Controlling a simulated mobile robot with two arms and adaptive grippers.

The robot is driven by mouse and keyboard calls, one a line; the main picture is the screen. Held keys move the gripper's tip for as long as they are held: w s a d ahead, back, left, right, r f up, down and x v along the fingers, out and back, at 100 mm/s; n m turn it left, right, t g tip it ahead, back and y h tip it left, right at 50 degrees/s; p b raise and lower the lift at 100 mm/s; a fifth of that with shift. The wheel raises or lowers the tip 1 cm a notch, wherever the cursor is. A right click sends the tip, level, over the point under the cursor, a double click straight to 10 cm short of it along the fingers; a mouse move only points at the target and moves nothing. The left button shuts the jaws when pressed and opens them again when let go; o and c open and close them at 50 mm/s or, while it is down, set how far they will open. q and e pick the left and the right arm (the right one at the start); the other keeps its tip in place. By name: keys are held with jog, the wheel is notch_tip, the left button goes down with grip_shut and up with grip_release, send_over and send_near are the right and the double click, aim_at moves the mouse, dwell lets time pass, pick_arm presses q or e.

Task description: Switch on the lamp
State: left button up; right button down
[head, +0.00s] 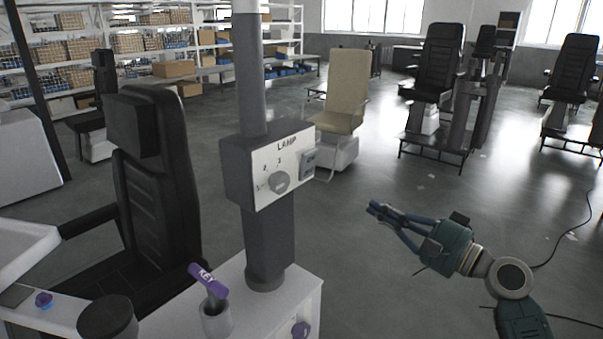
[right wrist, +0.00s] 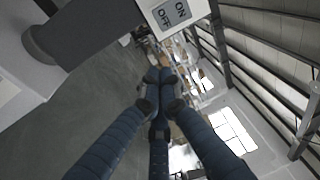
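The lamp control box (head: 235,172) is mounted on a dark upright column. Its white front panel (head: 262,163) reads LAMP and carries a round grey dial (head: 279,182) with markings. A grey rocker switch (head: 308,163) is on the panel's right side; its ON and OFF labels show in the right wrist view (right wrist: 172,12). I cannot tell which side is pressed. My right gripper (head: 374,209) is to the right of and below the switch, apart from it. Its blue fingers meet at the tips (right wrist: 158,78), with nothing between them. My left gripper is not in view.
A black chair (head: 155,190) is at left and a beige chair (head: 342,90) behind the box. Open floor surrounds my right arm; a cable lies at right.

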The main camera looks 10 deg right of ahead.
aim_at(307, 158)
jog(key=s+a+r+n+y, duration=0.1)
jog(key=s+a+r+y, duration=0.1)
jog(key=r, duration=0.4)
jog(key=shift+s+a+r+y, duration=0.15)
jog(key=shift+s+a+y, duration=0.15)
jog(key=shift+a, duration=0.25)
jog(key=p+x, duration=0.5)
jog(key=x, duration=0.8)
jog(key=shift+a+p, duration=0.1)
jog(key=shift+p, duration=0.2)
jog(key=shift+w+a, duration=0.3)
jog(key=shift+w, duration=0.1)
